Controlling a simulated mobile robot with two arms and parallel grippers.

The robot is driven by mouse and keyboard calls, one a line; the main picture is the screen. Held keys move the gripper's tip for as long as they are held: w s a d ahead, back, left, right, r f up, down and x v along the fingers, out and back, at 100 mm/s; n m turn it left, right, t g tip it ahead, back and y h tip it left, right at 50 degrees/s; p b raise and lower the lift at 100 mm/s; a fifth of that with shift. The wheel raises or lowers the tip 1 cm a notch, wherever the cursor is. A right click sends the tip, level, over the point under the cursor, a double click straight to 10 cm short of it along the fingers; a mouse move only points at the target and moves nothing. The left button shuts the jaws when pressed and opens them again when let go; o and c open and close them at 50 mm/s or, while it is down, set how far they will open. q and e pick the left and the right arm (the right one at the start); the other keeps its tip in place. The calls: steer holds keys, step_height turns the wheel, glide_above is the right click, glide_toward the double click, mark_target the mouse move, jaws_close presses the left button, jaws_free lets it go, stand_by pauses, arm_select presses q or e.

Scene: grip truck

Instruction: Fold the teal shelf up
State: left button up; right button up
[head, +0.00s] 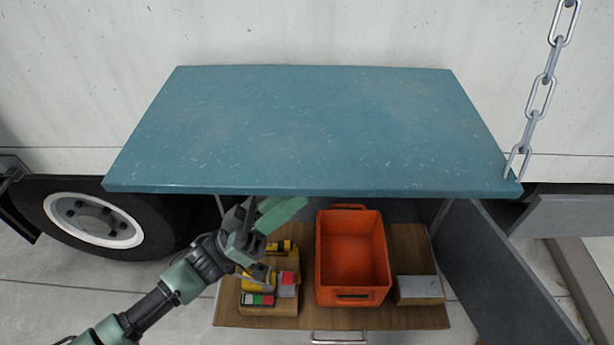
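The teal shelf (310,125) sticks out flat from the white truck side, with scuffs on its top. A chain (541,95) runs up from its front right corner. My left gripper (262,212) is just below the shelf's front edge, left of the middle. My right gripper is not in view.
Below the shelf is a pulled-out wooden drawer (330,318) with an orange bin (353,255), a wooden box of coloured items (268,300) and a box with a grey case (418,290). A truck wheel (93,220) is at left, an open grey door (500,265) at right.

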mark_target(307, 186)
arm_select(q)
steer(key=shift+p+x, duration=0.4)
steer(key=shift+x, duration=1.3)
jaws_close()
